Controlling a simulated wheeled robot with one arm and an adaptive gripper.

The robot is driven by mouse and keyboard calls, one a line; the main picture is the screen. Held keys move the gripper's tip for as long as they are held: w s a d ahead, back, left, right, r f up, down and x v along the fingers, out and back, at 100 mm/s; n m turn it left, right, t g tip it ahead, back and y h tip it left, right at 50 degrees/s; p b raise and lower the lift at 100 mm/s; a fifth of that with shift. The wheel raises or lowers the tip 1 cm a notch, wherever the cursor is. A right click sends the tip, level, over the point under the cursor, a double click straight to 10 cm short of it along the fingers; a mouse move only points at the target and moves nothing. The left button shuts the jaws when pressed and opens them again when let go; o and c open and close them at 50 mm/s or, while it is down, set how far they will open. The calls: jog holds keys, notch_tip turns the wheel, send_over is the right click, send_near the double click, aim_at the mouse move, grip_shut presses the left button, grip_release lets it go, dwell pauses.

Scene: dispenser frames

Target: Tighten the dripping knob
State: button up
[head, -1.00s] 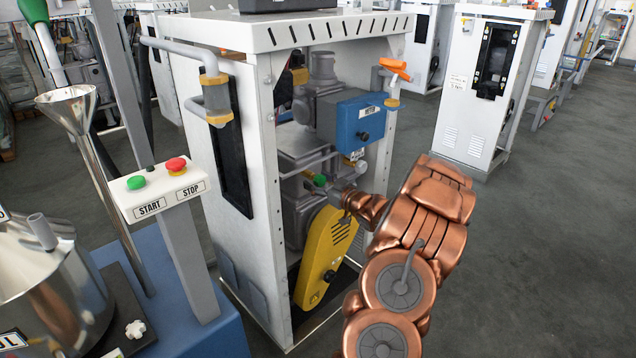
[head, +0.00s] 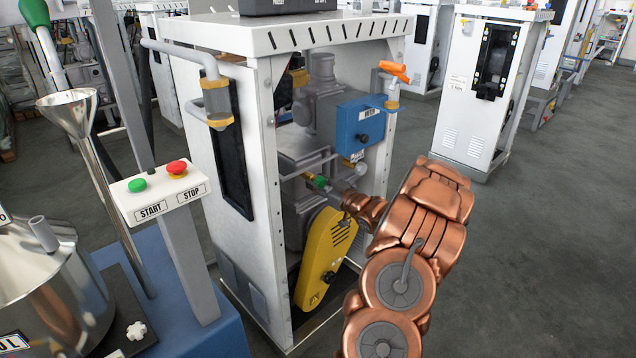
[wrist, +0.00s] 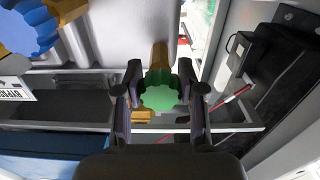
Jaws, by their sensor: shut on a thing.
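The green knob (wrist: 160,97) sits on a brass fitting in the middle of the wrist view. It also shows small inside the machine frame in the head view (head: 319,181). My gripper (wrist: 161,94) is shut on the green knob, with one finger on its left side and one on its right. In the head view, my gripper (head: 328,185) reaches into the open side of the white cabinet. A blue knob (wrist: 28,28) on a brass body is at the upper left of the wrist view, apart from the fingers. No drip can be made out.
The white cabinet (head: 262,200) surrounds the workspace, with a blue box (head: 360,122) above my gripper and a yellow guard (head: 322,255) below it. An orange-handled valve (head: 394,72) is at the upper right. Open floor (head: 540,240) lies to the right.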

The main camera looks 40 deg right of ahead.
jog(key=shift+r+m+p, duration=0.3)
jog(key=shift+m+p, duration=0.1)
jog(key=shift+p, duration=0.55)
jog(key=m+p, duration=0.2)
jog(key=p, duration=0.2)
jog(key=m+p, duration=0.2)
jog(key=p, duration=0.1)
jog(key=shift+a+f, duration=0.1)
jog(key=shift+f+m+p, duration=0.15)
jog(key=shift+m+p, duration=0.2)
jog(key=shift+m, duration=0.05)
jog(key=o, duration=1.2)
jog(key=shift+c, duration=0.2)
jog(key=s, duration=1.2)
jog(key=shift+a, duration=0.15)
